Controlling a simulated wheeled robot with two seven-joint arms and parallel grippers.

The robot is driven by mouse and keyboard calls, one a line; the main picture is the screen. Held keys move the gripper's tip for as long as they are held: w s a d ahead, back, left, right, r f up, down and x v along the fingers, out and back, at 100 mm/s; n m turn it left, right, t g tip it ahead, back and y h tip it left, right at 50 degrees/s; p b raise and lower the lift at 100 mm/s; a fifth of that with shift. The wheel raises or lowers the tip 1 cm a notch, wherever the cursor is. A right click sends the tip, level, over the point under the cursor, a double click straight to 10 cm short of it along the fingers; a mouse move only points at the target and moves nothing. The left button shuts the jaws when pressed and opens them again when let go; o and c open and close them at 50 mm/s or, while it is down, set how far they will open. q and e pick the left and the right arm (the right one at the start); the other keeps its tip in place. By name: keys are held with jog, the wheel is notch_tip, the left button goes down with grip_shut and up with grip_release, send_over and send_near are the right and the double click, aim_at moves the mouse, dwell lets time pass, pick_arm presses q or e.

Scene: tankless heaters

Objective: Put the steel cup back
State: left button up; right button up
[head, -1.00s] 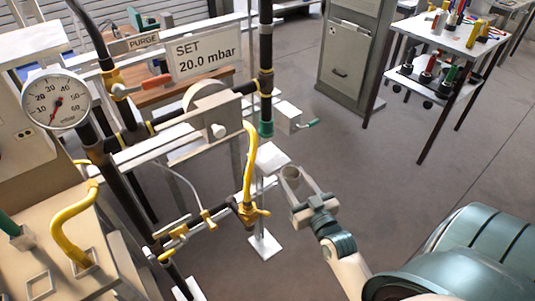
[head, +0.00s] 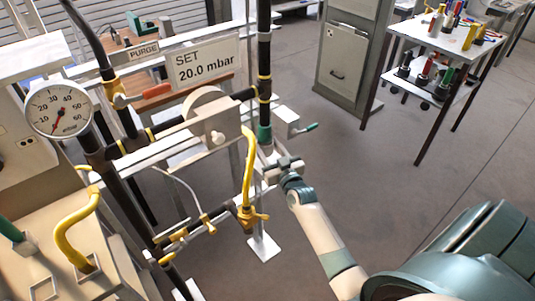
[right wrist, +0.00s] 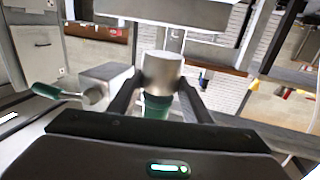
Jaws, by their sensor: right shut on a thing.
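The steel cup (right wrist: 163,72) is a small grey metal cup. In the right wrist view it sits upright between the two dark fingers of my right gripper (right wrist: 160,85), which is shut on it. The gripper hides most of the stand's top and the cup there, so I cannot tell whether the cup touches the stand. My left gripper is not in view.
A yellow hose (head: 249,170) hangs just left. A grey cabinet (head: 348,60) and a table (head: 440,42) stand behind; the floor between is clear.

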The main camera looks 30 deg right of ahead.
aim_at(268, 155)
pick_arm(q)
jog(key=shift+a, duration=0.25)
pick_arm(e)
jog(key=shift+w, duration=0.1)
jog(key=shift+f, duration=0.15)
notch_tip(268, 155, down, 3)
jog(key=shift+r, duration=0.2)
jog(key=shift+f, duration=0.3)
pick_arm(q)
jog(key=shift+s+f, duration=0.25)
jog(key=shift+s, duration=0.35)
pick_arm(e)
jog(key=o, duration=0.8)
jog(key=shift+f, duration=0.1)
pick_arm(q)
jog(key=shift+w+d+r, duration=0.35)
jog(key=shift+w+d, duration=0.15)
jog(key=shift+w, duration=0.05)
pick_arm(e)
jog(key=o, duration=0.4)
jog(key=shift+c, duration=0.2)
